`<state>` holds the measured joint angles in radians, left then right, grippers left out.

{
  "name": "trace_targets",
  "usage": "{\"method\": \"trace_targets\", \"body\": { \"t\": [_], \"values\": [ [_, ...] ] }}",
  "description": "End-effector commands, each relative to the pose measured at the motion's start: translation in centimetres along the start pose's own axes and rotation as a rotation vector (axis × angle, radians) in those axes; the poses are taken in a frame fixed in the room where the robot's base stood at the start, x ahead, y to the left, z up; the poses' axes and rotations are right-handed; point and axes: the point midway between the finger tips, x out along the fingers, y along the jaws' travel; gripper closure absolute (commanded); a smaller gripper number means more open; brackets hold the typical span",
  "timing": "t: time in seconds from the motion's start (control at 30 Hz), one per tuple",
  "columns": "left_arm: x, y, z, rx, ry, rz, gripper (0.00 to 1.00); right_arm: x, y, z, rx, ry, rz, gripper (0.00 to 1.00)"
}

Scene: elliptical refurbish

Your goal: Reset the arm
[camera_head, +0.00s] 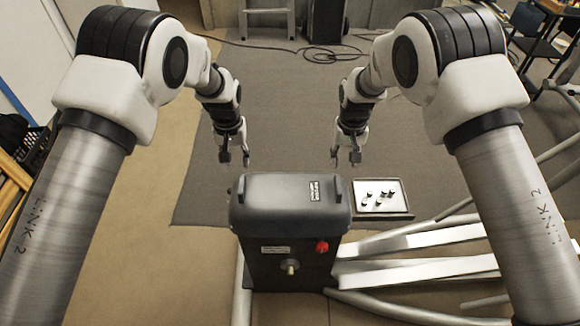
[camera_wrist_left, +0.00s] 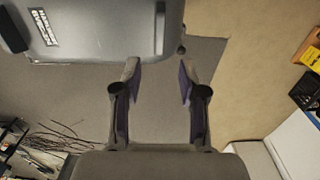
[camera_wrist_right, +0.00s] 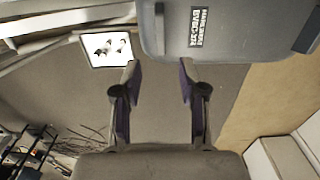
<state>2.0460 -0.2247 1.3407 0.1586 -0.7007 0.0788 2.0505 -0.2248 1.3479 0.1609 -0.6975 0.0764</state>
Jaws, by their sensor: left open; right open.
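My left gripper (camera_head: 234,158) hangs open and empty above the floor, behind the left end of the dark box-shaped machine. In the left wrist view its two fingers (camera_wrist_left: 158,85) are apart with nothing between them. My right gripper (camera_head: 345,158) is open and empty behind the machine's right end. Its fingers (camera_wrist_right: 158,85) are also apart in the right wrist view. Both arms come in from the sides and point forward and down, roughly mirroring each other. Neither gripper appears to touch anything.
The grey machine housing (camera_head: 290,204) has a red knob (camera_head: 321,246) and a brass-coloured fitting (camera_head: 291,266) in front. A tray (camera_head: 397,211) with several small metal parts lies to its right. White frame tubes (camera_head: 420,266) spread lower right. Grey mat (camera_head: 290,110) behind is mostly clear.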

Motion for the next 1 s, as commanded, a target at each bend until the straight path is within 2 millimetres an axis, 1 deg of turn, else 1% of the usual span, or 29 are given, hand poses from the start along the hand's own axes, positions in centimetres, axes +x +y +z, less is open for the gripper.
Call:
{"method": "trace_targets", "body": {
  "t": [0.17,0.23,0.27,0.3,0.33,0.37,0.4,0.47,0.5,0.57,0.6,0.67,0.7,0.77,0.8,0.83,0.87,0.9,0.97,1.0],
  "values": [
    [0.2,0.0,0.1,0.0,-0.002,0.0,0.58,0.2,0.0,0.1,0.0,-0.002,0.0,0.58],
    [1.6,-0.2,0.5,-0.004,-0.02,0.002,0.58,1.6,0.2,0.5,0.004,-0.019,-0.002,0.58],
    [2.6,-0.5,0.9,-0.012,-0.033,0.006,0.58,2.7,0.5,0.9,0.012,-0.034,-0.006,0.58],
    [4.2,-1.1,1.7,-0.025,-0.062,0.01,0.58,4.3,1.1,1.7,0.025,-0.062,-0.01,0.58],
    [5.5,-1.6,2.9,-0.036,-0.094,0.011,0.58,5.5,1.6,2.9,0.036,-0.094,-0.011,0.58],
    [6.8,-2.3,4.4,-0.047,-0.133,0.01,0.58,6.9,2.3,4.4,0.047,-0.133,-0.01,0.58],
    [8.8,-3.2,6.8,-0.062,-0.19,0.007,0.58,8.9,3.2,6.8,0.062,-0.19,-0.007,0.58],
    [12.0,-4.8,10.9,-0.086,-0.263,0.002,0.58,12.1,4.8,11.0,0.086,-0.264,-0.001,0.58],
    [14.1,-5.9,13.9,-0.1,-0.301,-0.003,0.58,14.2,5.8,13.9,0.1,-0.301,0.003,0.58],
    [16.9,-7.4,18.5,-0.114,-0.342,-0.01,0.58,16.9,7.3,18.5,0.113,-0.342,0.01,0.58],
    [18.4,-8.2,21.7,-0.121,-0.36,-0.014,0.58,18.4,8.2,21.7,0.12,-0.361,0.014,0.58],
    [20.2,-9.5,26.8,-0.124,-0.377,-0.018,0.58,20.3,9.4,26.8,0.124,-0.377,0.018,0.58],
    [21.0,-10.1,30.3,-0.124,-0.379,-0.018,0.58,21.1,10.1,30.3,0.123,-0.379,0.019,0.58],
    [21.3,-10.9,35.5,-0.116,-0.359,-0.015,0.58,21.4,10.8,35.5,0.115,-0.36,0.015,0.58],
    [20.8,-11.1,37.8,-0.107,-0.326,-0.01,0.58,20.9,11.1,37.7,0.107,-0.326,0.011,0.58],
    [20.3,-11.2,38.9,-0.097,-0.292,-0.006,0.58,20.3,11.1,38.8,0.097,-0.292,0.006,0.58],
    [19.6,-11.2,39.4,-0.088,-0.254,-0.002,0.58,19.7,11.2,39.4,0.087,-0.254,0.002,0.58],
    [19.0,-11.1,39.6,-0.073,-0.2,0.002,0.58,19.1,11.1,39.5,0.073,-0.201,-0.002,0.58],
    [18.6,-11.1,39.1,-0.056,-0.124,0.007,0.58,18.6,11.0,39.0,0.055,-0.124,-0.006,0.58],
    [18.6,-11.1,38.2,-0.049,-0.073,0.008,0.58,18.7,11.0,38.1,0.048,-0.073,-0.008,0.58]
  ]
}}
